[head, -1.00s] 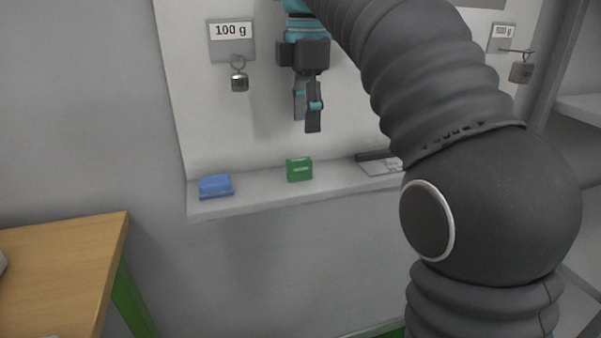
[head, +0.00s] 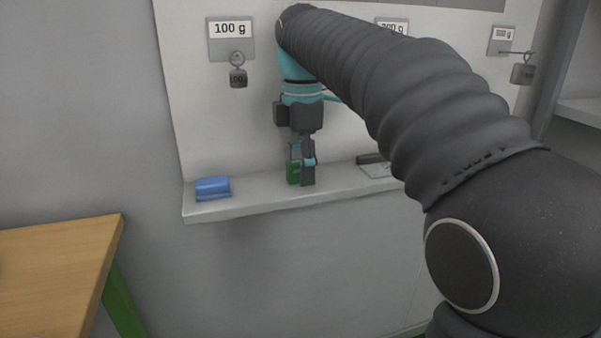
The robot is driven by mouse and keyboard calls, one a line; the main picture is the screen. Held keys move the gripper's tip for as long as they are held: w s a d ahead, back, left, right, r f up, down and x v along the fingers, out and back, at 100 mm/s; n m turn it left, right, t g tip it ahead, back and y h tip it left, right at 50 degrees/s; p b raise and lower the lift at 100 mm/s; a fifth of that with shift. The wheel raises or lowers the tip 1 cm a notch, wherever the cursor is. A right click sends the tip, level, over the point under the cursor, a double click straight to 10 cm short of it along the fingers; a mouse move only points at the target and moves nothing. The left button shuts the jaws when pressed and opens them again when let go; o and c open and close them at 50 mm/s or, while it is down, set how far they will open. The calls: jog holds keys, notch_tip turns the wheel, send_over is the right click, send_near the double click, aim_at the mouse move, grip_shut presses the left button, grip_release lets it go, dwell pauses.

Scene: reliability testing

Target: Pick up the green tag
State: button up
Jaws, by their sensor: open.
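The green tag (head: 292,172) stands on the narrow wall shelf (head: 245,207). My gripper (head: 302,178) points straight down at it, with its fingertips at the tag's height. The fingers hide the right part of the tag. The gripper is open, and I cannot tell whether either finger touches the tag.
A blue tag (head: 213,188) lies on the shelf to the left. A dark object (head: 372,159) and a pale card lie to the right. A weight (head: 238,77) hangs under the 100 g label (head: 230,29), another (head: 523,74) at far right. A wooden table (head: 60,270) is front left.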

grip_shut()
jog(key=shift+r, duration=0.1)
